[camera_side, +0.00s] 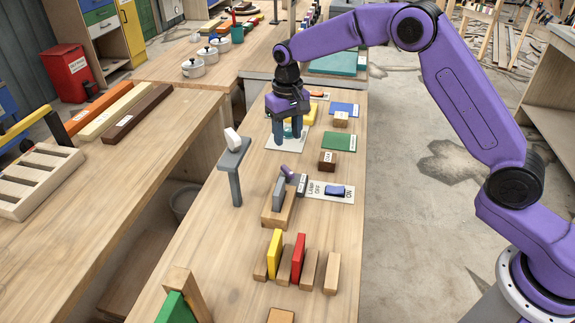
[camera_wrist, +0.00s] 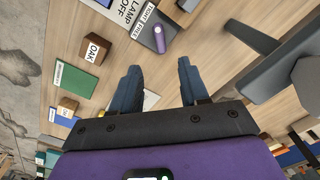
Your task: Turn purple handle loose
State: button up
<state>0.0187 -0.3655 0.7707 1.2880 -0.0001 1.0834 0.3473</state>
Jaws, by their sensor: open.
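The purple handle (camera_side: 287,172) sits on a small dark grey block (camera_side: 301,184) in the middle of the bench. In the wrist view the handle (camera_wrist: 178,40) lies slanted across that block, beside a white label reading TIGHT and FREE (camera_wrist: 144,20). My gripper (camera_side: 288,130) points down, farther back along the bench than the handle and apart from it. In the wrist view my gripper (camera_wrist: 159,70) has its two fingers spread with nothing held. The handle lies beyond the fingertips.
A white panel with a blue switch (camera_side: 335,190), marked LAMP, OFF and ON, adjoins the handle's block. A grey stand (camera_side: 235,172) rises to the left. A wooden holder with a grey slab (camera_side: 279,194) is close in front. The OAK block (camera_side: 328,160) and green plate (camera_side: 339,141) lie behind.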

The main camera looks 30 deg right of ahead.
aim_at(287, 169)
notch_tip(287, 169, down, 11)
jog(key=shift+f, duration=0.1)
dwell(0.3)
grip_shut()
